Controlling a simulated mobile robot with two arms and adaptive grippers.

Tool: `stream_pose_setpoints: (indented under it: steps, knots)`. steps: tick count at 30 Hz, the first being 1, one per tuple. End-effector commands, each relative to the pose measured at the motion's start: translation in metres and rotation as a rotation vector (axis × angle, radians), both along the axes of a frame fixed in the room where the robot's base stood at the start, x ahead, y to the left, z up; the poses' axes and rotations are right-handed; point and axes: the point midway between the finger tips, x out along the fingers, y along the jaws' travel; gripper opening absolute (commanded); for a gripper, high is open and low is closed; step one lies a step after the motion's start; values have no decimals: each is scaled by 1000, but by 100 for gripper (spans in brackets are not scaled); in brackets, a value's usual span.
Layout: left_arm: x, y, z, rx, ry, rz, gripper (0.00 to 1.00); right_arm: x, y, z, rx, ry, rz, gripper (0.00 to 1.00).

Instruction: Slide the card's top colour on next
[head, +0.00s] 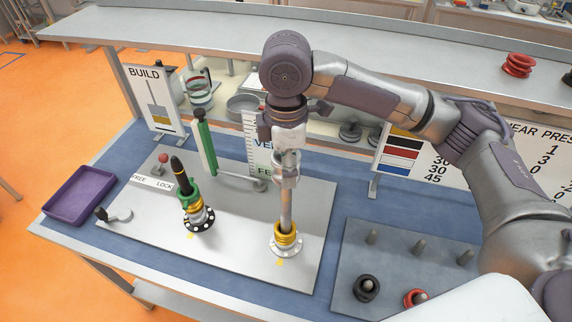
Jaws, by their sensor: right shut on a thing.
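My right gripper (286,182) points straight down and is shut at the upper part of a silver upright rod (286,210). Yellow rings (286,234) sit around the rod's foot, above a pale round flange (285,248). A second shaft with a black tip (177,167) leans slightly to the left and carries green, yellow and silver rings (195,207). My left gripper is out of view.
A grey board (385,250) with pegs holds a black ring (366,287) and a red ring (414,298). A purple tray (80,197) lies at left. A partly hidden colour chart (402,153) stands behind my arm.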

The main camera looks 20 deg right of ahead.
Motion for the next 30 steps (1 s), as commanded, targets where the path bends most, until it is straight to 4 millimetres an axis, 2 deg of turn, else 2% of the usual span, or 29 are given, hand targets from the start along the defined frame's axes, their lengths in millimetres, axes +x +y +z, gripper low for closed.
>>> stream_pose_setpoints:
  steps: [8, 24, 30]
  knots:
    - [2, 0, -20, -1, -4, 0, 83, 0, 0, -14, 1, -2, -1, 3]
    - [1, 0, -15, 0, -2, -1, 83, 0, 0, -41, 0, -1, -1, 3]
    - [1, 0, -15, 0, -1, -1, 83, 1, 0, -44, 0, -1, -1, 3]
